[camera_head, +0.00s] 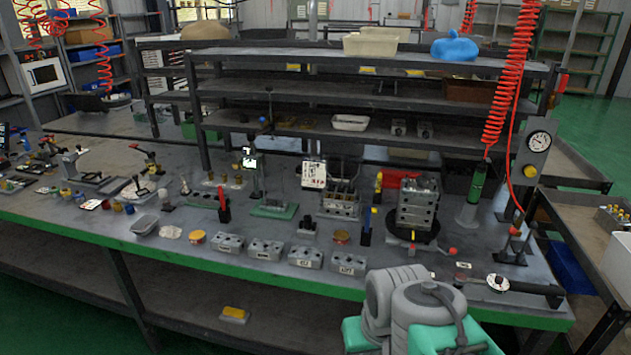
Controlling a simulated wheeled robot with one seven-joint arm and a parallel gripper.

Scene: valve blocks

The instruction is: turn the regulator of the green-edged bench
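The green-edged bench (150,247) runs across the middle of the head view, grey on top with a green front edge. Near its right end stands a grey upright panel with a round white-faced gauge (538,140) and a yellow round knob (530,171) below it. This looks like the regulator. A red hose passes close to its left side. The gauge reading is too small to tell. My grey and teal arm shows at the bottom right, in front of the bench edge. My gripper's fingers are not in view.
Left of the panel are a red coiled hose (507,80) with a green tool (477,182) and a metal block stack (417,208). A black-handled tool with a dial (498,283) lies at the front right. Small blocks and fixtures crowd the bench. Shelves rise behind.

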